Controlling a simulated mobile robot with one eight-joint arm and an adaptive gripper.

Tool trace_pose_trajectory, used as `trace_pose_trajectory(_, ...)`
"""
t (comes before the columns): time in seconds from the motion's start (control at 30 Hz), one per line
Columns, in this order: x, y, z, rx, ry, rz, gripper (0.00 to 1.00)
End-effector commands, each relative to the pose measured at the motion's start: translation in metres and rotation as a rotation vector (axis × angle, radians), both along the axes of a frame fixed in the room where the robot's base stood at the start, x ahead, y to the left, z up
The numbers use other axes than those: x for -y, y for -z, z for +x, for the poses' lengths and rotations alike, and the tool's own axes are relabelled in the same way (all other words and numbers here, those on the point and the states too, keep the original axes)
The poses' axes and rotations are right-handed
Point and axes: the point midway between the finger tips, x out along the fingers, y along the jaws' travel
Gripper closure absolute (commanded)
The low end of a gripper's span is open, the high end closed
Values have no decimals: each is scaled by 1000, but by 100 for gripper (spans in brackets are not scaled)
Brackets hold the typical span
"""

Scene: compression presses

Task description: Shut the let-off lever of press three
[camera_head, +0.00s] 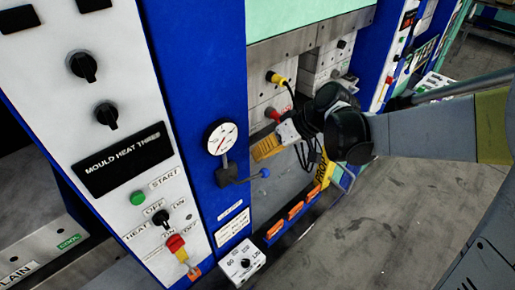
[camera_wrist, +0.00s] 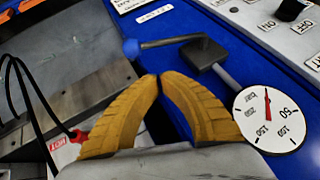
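The press panel (camera_head: 105,165) reads "MOULD HEAT THREE". On the blue column to its right, a let-off lever (camera_head: 246,178) sticks out rightward from a dark valve block (camera_head: 223,177) and ends in a blue ball. The block is below a round gauge (camera_head: 220,137), and the lever lies crosswise to the gauge stem. My gripper (camera_head: 258,154) is above the ball, apart from it in the head view. In the wrist view the lever (camera_wrist: 170,43) lies beyond the yellow fingertips (camera_wrist: 158,76), which meet with nothing between them. The gauge (camera_wrist: 268,118) shows at right.
A yellow-ended plug (camera_head: 277,79) and red-ended fitting (camera_head: 274,114) with black cables are near my gripper. A white control box (camera_head: 241,262) with a knob juts out below the column. Orange pieces (camera_head: 287,217) line the press's lower edge. Floor (camera_head: 370,235) is open at right.

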Motion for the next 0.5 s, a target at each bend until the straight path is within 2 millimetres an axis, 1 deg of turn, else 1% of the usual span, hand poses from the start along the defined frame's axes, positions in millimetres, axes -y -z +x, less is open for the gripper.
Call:
trace_pose_trajectory(0.03,-1,9,-5,0,0,0,100)
trace_pose_trajectory(0.2,-3,26,-13,0,0,0,100)
trace_pose_trajectory(0.3,-4,31,-15,0,0,0,100)
trace_pose_trajectory(0.5,-4,33,-16,-1,1,0,100)
